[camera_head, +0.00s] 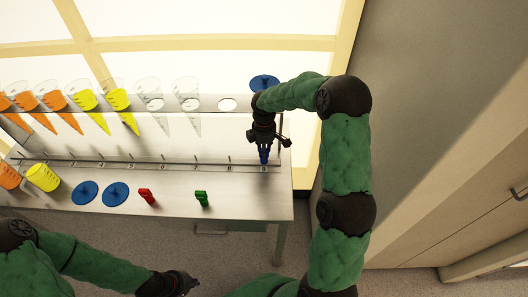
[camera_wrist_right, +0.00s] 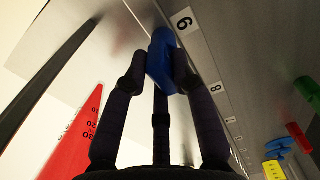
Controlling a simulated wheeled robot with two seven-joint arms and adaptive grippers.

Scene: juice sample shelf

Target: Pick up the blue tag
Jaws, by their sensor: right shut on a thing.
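The blue tag (camera_head: 264,156) is at the right end of the numbered strip on the shelf front. My right gripper (camera_head: 263,144) is above it, pointing down, shut on its upper part. In the right wrist view the blue tag (camera_wrist_right: 161,62) sits between the two dark fingertips (camera_wrist_right: 157,77), beside the end number label. Whether its lower end touches the strip cannot be told. My left gripper (camera_head: 187,284) is low in the head view, in front of the table, away from the tag; its fingers are too small to read.
A red tag (camera_head: 147,196) and a green tag (camera_head: 201,198) stand on the table (camera_head: 235,205). Blue discs (camera_head: 115,194) and a yellow cup (camera_head: 43,177) lie left. Several cones hang in the rack (camera_head: 210,103). A red cone (camera_wrist_right: 72,140) is near my right gripper. A cabinet (camera_head: 430,130) stands right.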

